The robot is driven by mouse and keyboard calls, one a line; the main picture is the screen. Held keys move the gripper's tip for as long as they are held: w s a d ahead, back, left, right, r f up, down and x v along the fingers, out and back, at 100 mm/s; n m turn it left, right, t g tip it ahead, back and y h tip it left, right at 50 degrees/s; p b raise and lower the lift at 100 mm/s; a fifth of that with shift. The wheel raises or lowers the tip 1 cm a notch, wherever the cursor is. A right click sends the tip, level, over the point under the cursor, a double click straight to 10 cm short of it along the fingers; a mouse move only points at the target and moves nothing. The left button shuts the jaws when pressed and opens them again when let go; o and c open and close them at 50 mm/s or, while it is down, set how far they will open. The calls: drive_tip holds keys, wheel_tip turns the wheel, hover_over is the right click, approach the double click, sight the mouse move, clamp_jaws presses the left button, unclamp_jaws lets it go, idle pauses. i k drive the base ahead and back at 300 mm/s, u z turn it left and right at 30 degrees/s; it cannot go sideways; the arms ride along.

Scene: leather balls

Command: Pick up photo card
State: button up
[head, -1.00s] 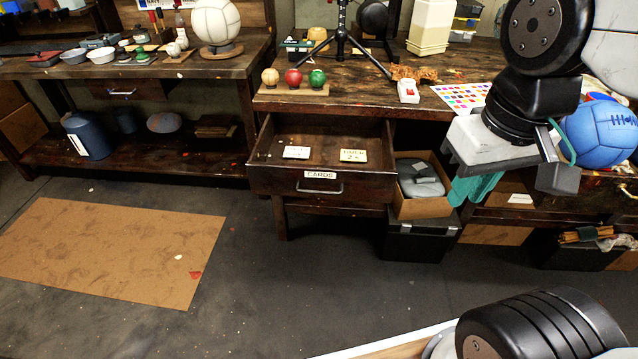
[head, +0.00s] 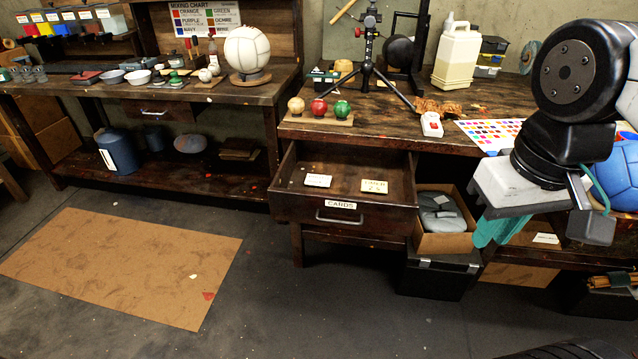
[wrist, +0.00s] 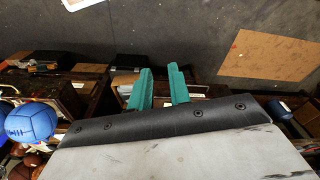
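Two small pale cards lie flat in an open wooden drawer labelled CARDS (head: 343,222): a left card (head: 318,180) and a right card (head: 374,186) with dark print. The print is too small to read, so I cannot tell which is the photo card. My gripper (head: 495,229) hangs to the right of the drawer, apart from the cards, in front of the bench. In the wrist view its two teal fingers (wrist: 160,88) are parted with nothing between them.
A cardboard box (head: 443,241) on a black case (head: 437,275) stands just right of the drawer. Above are a tripod (head: 368,65) and three small balls on a wooden board (head: 318,118). A brown mat (head: 120,265) lies on the floor; the floor before the drawer is clear.

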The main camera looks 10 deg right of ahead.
sight(321, 181)
drive_tip(key=u, duration=1.7)
drive_tip(key=i, duration=1.5)
drive_tip(key=z, duration=2.35)
drive_tip(key=i, duration=0.45)
drive_tip(key=u, duration=0.05)
